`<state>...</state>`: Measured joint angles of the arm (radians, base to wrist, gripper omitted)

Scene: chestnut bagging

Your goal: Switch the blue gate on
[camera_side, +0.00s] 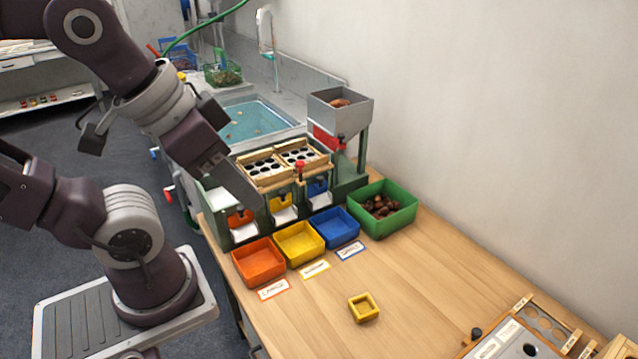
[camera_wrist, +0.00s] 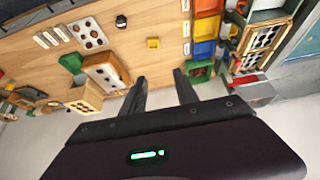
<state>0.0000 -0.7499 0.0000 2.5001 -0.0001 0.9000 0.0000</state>
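The blue gate (camera_side: 317,186) is on the right end of the sorting stand's front, above a white chute and behind the blue bin (camera_side: 334,227). Whether the gate is on or off is too small to tell. My gripper (camera_side: 257,203) is in front of the stand's left part in the side view, left of the blue gate, and hides part of the stand. In the wrist view my gripper (camera_wrist: 160,88) has its two fingers apart with nothing between them. The blue bin also shows in the wrist view (camera_wrist: 204,50), at the upper right.
Orange (camera_side: 259,262), yellow (camera_side: 299,243) and green (camera_side: 382,208) bins line the stand's front; the green one holds chestnuts. A grey hopper (camera_side: 341,108) rises behind.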

